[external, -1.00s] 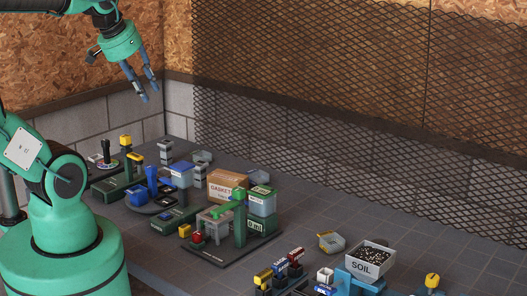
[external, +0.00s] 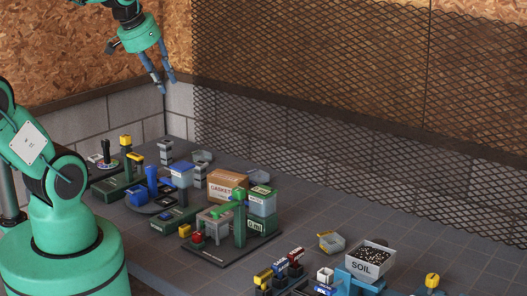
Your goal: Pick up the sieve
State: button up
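My gripper (external: 168,86) is high above the far left end of the table, pointing down, with its two blue-grey fingers apart and nothing between them. I cannot tell for certain which object is the sieve. A small grey tray-like piece with a yellow part (external: 331,241) lies on the table left of the soil box. A grey square frame on legs (external: 214,221) stands on a dark base near the green post. My gripper is well away from both and touches nothing.
A white box marked SOIL (external: 367,266) sits on a blue stand at the lower right. A cardboard GASKETS box (external: 226,186), green machines and blue parts crowd the left half of the table. A mesh fence (external: 350,90) runs behind. The table's right part is mostly clear.

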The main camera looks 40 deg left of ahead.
jog(key=w+a+f, duration=0.1)
jog(key=w+f, duration=0.2)
jog(key=w, duration=0.7)
jog(key=w+a+f+m+b, duration=0.1)
jog(key=w+f, duration=0.3)
jog(key=w, duration=0.5)
jog(key=w+a+f, duration=0.2)
jog(key=w+f, duration=0.1)
jog(key=w, duration=0.7)
jog(key=w+a+f, duration=0.3)
jog(key=w+f, duration=0.6)
jog(key=f, duration=0.4)
jog(key=w+a+f+g+b, duration=0.1)
jog(key=w+a+f, duration=0.3)
jog(key=w+f, duration=0.6)
notch_tip(320, 180, down, 3)
jog(key=shift+r, duration=0.15)
jog(key=b+x, duration=0.1)
jog(key=x, duration=0.7)
jog(key=shift+d+f+b, duration=0.25)
jog(key=shift+b, duration=0.05)
jog(key=shift+w, duration=0.1)
